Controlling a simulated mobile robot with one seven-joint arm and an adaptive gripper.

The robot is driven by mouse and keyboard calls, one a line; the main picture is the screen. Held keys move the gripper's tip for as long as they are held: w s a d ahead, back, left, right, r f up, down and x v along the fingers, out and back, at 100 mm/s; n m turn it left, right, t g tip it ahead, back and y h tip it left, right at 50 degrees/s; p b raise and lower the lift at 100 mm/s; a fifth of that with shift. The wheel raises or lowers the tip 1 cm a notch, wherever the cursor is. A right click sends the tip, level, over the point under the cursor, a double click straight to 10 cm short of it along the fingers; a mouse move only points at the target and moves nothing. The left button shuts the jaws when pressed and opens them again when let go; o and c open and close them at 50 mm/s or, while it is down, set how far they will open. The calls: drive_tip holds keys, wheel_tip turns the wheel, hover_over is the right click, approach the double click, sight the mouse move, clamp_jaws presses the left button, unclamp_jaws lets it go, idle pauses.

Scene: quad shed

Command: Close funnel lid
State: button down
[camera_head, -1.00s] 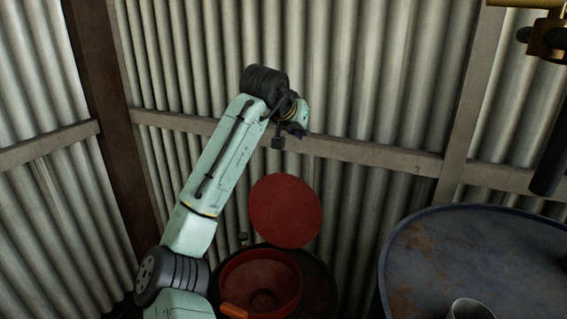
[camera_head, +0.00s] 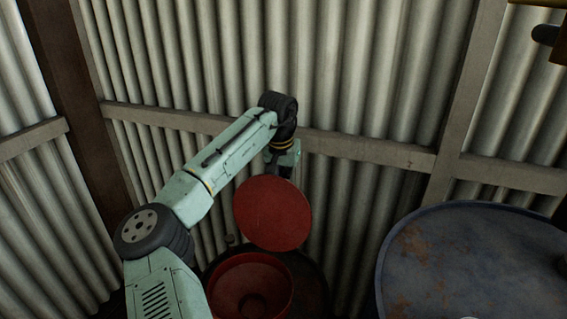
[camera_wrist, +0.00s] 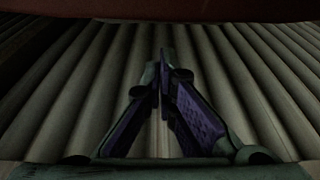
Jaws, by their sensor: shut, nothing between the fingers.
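The red round funnel lid (camera_head: 272,213) stands raised and open above the red funnel (camera_head: 222,290), which sits on a dark drum. My gripper (camera_wrist: 163,78) is shut and empty, its fingertips together in the wrist view. In the head view it is mostly hidden behind the upper part of the lid, between the lid and the corrugated wall. In the wrist view a red-brown edge, likely the lid (camera_wrist: 160,10), crosses the top of the picture. I cannot tell whether the gripper touches the lid.
A large blue-grey rusty drum (camera_head: 470,260) stands at the right. The corrugated wall (camera_head: 370,90) with a horizontal rail (camera_head: 370,150) is close behind the lid and my arm. A dark brown post (camera_head: 90,100) stands at the left.

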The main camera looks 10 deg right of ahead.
drive_tip(key=shift+s+a+r+p, duration=0.2)
drive_tip(key=shift+s+a+r, duration=0.3)
drive_tip(key=shift+s, duration=0.2)
drive_tip(key=shift+s+a+r+p, duration=0.15)
drive_tip(key=shift+s+a+r, duration=0.3)
drive_tip(key=shift+s, duration=0.2)
drive_tip(key=shift+r, duration=0.1)
